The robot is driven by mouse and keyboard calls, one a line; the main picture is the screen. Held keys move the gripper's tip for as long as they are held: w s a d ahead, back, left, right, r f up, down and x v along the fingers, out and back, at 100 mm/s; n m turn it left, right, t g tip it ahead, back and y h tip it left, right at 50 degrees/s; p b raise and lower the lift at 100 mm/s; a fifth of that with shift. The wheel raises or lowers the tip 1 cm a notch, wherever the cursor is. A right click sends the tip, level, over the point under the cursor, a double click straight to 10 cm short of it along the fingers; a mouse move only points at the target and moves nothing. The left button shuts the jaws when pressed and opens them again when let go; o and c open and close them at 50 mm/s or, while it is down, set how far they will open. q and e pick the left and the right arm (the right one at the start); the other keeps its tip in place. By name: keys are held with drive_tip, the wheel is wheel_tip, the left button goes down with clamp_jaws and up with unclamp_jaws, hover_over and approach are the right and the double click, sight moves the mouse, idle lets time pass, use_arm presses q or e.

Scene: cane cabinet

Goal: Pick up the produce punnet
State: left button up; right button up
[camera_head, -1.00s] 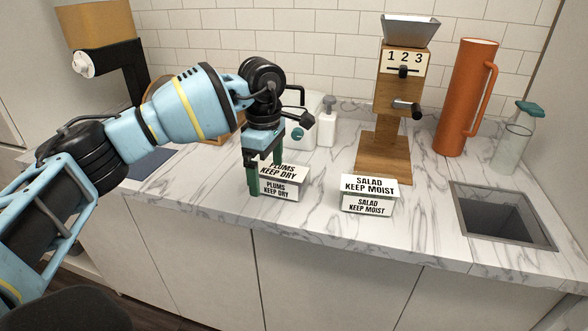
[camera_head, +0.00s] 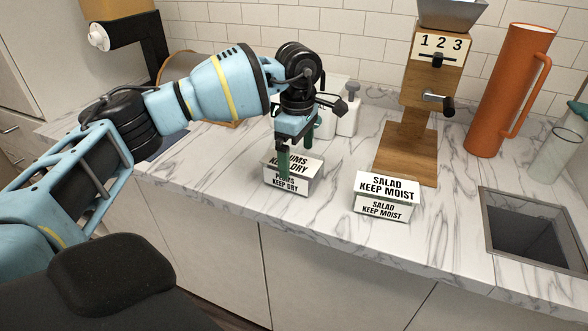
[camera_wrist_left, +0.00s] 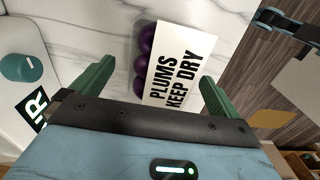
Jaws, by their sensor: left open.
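A punnet labelled PLUMS KEEP DRY (camera_head: 305,180) sits on the marble counter, left of a second punnet labelled SALAD KEEP MOIST (camera_head: 384,207). My left gripper (camera_head: 296,150) is open above the plums punnet, pointing down, with one green finger in front of its label. In the left wrist view, the plums punnet's white label (camera_wrist_left: 172,68) and purple plums (camera_wrist_left: 145,42) show between the open fingers of the left gripper (camera_wrist_left: 158,75). I cannot tell whether the fingers touch the punnet. My right gripper is not in view.
A wooden dispenser with a crank (camera_head: 408,150) stands behind the salad punnet. An orange pitcher (camera_head: 500,100) and a glass bottle (camera_head: 560,150) stand at right, behind a sunken bin (camera_head: 530,232). White containers (camera_head: 347,115) stand behind the gripper. The front counter strip is clear.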

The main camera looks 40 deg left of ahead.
use_arm(q)
drive_tip(key=shift+s+a+f, duration=0.15)
drive_tip(key=shift+f, duration=1.15)
drive_tip(key=shift+s+a+f, duration=0.1)
drive_tip(key=shift+f, duration=1.15)
drive_tip(key=c, duration=1.2)
